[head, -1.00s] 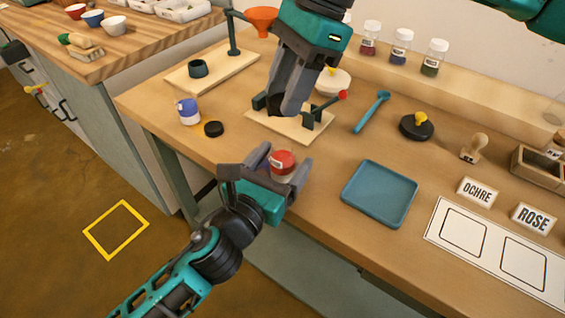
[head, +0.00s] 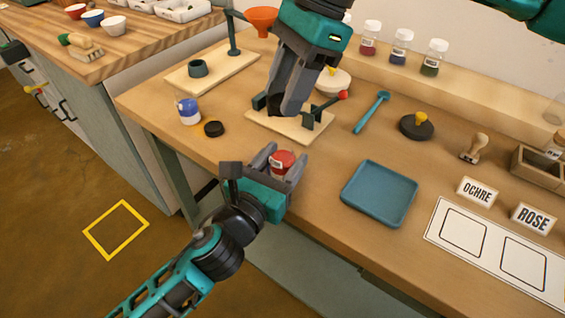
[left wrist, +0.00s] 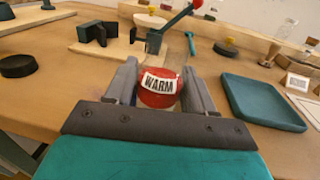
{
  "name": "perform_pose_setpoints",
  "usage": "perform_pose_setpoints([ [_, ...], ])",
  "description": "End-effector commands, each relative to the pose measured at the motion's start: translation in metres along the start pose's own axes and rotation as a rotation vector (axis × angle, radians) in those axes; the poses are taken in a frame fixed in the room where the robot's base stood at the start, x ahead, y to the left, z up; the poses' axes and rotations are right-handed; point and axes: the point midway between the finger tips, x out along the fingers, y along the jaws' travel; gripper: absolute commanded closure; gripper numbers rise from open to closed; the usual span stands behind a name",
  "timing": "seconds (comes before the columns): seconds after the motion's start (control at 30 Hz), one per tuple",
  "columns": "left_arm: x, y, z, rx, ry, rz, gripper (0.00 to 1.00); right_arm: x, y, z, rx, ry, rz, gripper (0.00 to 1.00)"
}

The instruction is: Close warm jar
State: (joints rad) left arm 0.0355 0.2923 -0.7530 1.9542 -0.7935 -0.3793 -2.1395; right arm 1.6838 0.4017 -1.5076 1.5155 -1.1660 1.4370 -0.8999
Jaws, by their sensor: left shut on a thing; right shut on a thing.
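The warm jar (head: 281,161) is small and red, with a white label, near the table's front edge. Its label reads WARM in the left wrist view (left wrist: 159,86). It looks upright; I cannot tell whether it is lifted. My left gripper (head: 283,165) is shut on it, one finger on each side. My right gripper (head: 280,106) points down over the pale board with the dark clamp. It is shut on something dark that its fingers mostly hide. A black lid (head: 214,129) lies flat on the table, left of the warm jar.
A blue-and-white jar (head: 189,112) stands left of the black lid. The clamp board (head: 300,127), with a red-knobbed lever (head: 342,96), is behind the warm jar. A blue tray (head: 380,193) lies to the right. Bare tabletop separates jar and tray.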

Motion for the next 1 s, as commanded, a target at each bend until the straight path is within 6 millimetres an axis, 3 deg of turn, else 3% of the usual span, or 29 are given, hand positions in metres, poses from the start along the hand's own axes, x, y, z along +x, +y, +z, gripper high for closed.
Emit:
perform_pose_setpoints([
  [0.2, 0.0, 0.0, 0.0, 0.0, 0.001, 0.0, 1.0, 0.0, 0.0, 0.0, 0.0, 0.0, 0.0, 0.85],
  [0.33, 0.0, 0.0, 0.0, 0.0, 0.001, 0.0, 1.0, 0.008, 0.0, -0.003, 0.001, -0.001, 0.003, 0.85],
  [0.6, 0.0, 0.0, 0.0, 0.0, 0.001, 0.0, 1.0, 0.043, 0.0, -0.017, 0.001, -0.005, 0.002, 0.85],
  [1.0, 0.0, 0.0, 0.0, 0.0, 0.001, 0.0, 1.0, 0.046, 0.0, -0.019, 0.0, -0.003, 0.0, 0.85],
])
